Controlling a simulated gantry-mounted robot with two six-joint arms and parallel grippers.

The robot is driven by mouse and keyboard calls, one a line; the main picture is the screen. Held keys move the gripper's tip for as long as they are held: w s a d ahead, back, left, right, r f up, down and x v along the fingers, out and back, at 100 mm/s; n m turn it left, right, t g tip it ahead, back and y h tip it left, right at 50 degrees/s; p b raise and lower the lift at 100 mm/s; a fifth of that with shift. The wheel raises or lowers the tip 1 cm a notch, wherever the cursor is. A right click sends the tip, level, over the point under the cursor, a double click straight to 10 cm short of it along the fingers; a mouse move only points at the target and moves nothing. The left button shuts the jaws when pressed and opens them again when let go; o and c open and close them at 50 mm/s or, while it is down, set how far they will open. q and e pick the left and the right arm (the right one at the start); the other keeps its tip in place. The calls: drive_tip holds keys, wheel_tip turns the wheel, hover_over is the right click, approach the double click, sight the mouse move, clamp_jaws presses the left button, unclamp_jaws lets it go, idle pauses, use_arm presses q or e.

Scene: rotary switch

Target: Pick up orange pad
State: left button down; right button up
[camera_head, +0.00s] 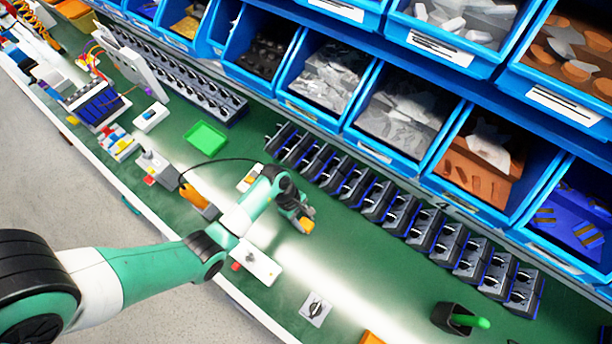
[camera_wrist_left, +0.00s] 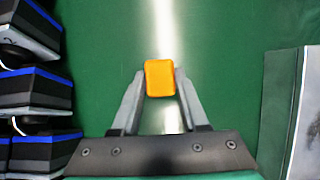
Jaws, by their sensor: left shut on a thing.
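An orange pad (camera_wrist_left: 160,78) is a small block with rounded corners, between the two fingertips of my left gripper (camera_wrist_left: 160,88) in the left wrist view. The gripper is shut on it, with a finger against each side. In the head view my left gripper (camera_head: 303,220) is over the green bench, and the orange pad (camera_head: 308,226) shows at its tip. I cannot tell how far the pad is above the surface. My right gripper is not in view.
A row of black switch blocks (camera_head: 380,198) lies behind the gripper, below blue bins (camera_head: 400,115). A white plate with a knob (camera_head: 315,309) and a black cup with a green item (camera_head: 452,319) are in front. A green tray (camera_head: 206,137) is at left.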

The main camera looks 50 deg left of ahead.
sight(310, 226)
use_arm(q)
drive_tip(key=shift+r, duration=0.15)
drive_tip(key=shift+r, duration=0.25)
wheel_tip(310, 226, up, 3)
drive_tip(key=shift+f+p, duration=0.15)
drive_tip(key=shift+p, duration=0.8)
drive_tip(key=s+a+r+p, duration=0.5)
drive_tip(key=s+a+r, duration=0.4)
drive_tip(key=a, duration=0.1)
drive_tip(key=shift+s+r+p, duration=0.3)
drive_tip(key=shift+s+p, duration=0.1)
drive_tip(key=c, duration=1)
unclamp_jaws()
clamp_jaws()
